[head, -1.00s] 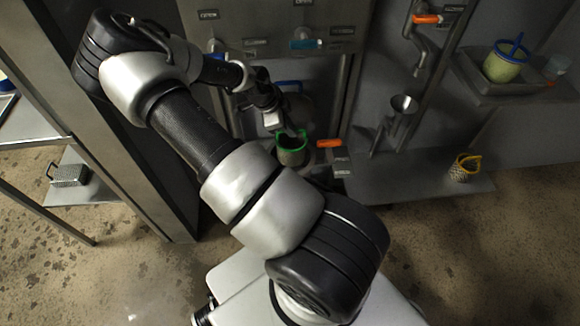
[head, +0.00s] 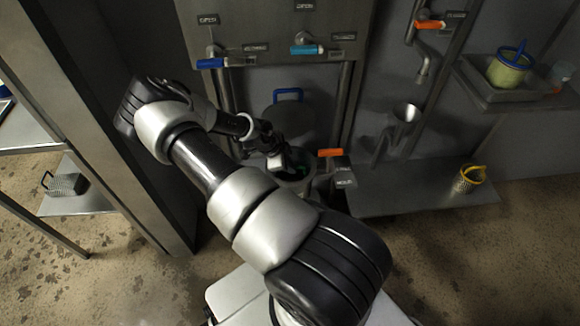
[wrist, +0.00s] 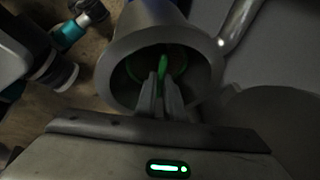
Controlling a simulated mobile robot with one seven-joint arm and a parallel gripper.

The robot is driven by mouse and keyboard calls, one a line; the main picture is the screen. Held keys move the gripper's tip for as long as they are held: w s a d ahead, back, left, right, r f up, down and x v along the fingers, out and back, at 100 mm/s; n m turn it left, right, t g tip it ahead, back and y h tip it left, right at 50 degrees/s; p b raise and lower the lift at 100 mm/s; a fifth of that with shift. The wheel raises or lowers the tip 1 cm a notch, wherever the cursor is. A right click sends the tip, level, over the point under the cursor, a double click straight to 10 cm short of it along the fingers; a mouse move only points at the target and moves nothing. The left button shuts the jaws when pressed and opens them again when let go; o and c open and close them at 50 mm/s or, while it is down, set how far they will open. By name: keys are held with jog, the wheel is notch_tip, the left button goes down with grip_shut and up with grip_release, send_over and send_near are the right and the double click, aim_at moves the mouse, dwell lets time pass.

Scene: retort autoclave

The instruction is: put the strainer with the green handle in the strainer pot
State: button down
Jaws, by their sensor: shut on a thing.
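The strainer pot (head: 299,189) is a grey round vessel below the valve panel; its wide rim (wrist: 112,68) faces me in the wrist view. The strainer with the green handle (wrist: 163,64) is down inside the pot's mouth, with a thin green ring showing in the dark interior. My gripper (wrist: 158,84) reaches over the rim and is shut on the green handle. In the head view my gripper (head: 287,163) hides most of the strainer, and only a bit of green shows. I cannot tell whether the strainer touches the pot's bottom.
A lid with a blue handle (head: 288,95) stands behind the pot. An orange-handled valve (head: 331,153) is close on its right. A yellow-handled strainer (head: 468,181) sits on the right shelf; a blue-handled one (head: 507,72) is in a tray above. A metal post stands left.

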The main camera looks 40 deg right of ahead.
jog(key=c, duration=1.9)
grip_release()
jog(key=shift+f, duration=0.1)
jog(key=shift+o, duration=0.2)
jog(key=s+a+r+n+t+y+p, duration=0.15)
jog(key=a+r+n, duration=0.25)
jog(key=a+r, duration=0.6)
jog(key=a+r+n+y, duration=0.35)
jog(key=a+r, duration=0.35)
jog(key=r, duration=0.7)
jog(key=s+a+r+n+t+y+p, duration=0.15)
jog(key=a+r+n, duration=0.25)
jog(key=a+r, duration=0.55)
jog(key=s+r+n+t+h, duration=0.1)
jog(key=s+r+n+t, duration=0.2)
jog(key=s+r+n, duration=1)
jog(key=w+v, duration=0.1)
jog(key=v, duration=0.4)
jog(key=shift+s+a+r, duration=0.15)
jog(key=shift+a+r, duration=0.15)
jog(key=shift+r, duration=0.15)
